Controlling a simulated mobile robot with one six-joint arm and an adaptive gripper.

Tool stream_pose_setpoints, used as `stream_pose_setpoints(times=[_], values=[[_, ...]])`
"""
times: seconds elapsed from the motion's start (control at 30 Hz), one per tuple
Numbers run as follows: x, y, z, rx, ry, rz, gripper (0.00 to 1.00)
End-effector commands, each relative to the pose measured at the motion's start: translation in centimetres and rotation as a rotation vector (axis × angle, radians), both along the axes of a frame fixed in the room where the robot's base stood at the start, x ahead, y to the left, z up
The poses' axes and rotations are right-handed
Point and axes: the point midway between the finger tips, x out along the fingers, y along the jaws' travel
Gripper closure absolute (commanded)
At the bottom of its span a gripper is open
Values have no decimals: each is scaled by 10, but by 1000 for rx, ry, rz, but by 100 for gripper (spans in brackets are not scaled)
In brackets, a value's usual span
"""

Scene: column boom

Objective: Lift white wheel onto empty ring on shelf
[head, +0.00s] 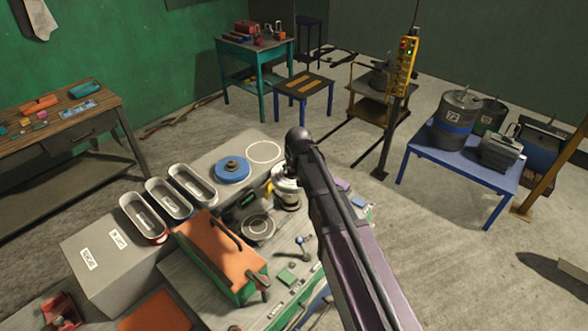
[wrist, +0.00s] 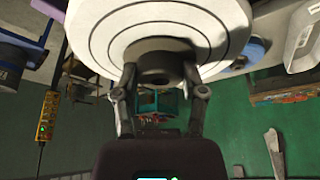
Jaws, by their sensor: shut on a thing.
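The white wheel (wrist: 160,25) fills the top of the wrist view, with dark ring lines and a dark central hub. My gripper (wrist: 161,72) is shut on that hub, one finger on each side. In the head view the white wheel (head: 285,183) shows only partly beside my arm, which hides the rest and most of the gripper. The empty ring (head: 264,152) is a white circle outline on the grey shelf (head: 211,158), just behind and left of the wheel. A blue wheel (head: 233,170) lies left of the ring. I cannot tell the gap below the white wheel.
Several grey trays, one of them here (head: 169,198), stand along the shelf's left part. An orange-topped green toolbox (head: 220,250) and a dark round plate (head: 257,227) are on the bench in front. A yellow control box (head: 404,66) hangs on a post behind right.

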Motion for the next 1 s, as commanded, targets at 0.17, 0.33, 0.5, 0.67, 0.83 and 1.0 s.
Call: stream_pose_setpoints(times=[0.17,0.33,0.5,0.67,0.83,1.0], values=[[0,0,12,0,0,0,100],[0,0,15,0,0,0,100],[0,0,15,0,0,0,100],[0,0,15,0,0,0,100],[0,0,15,0,0,0,100],[0,0,14,0,0,0,100]])
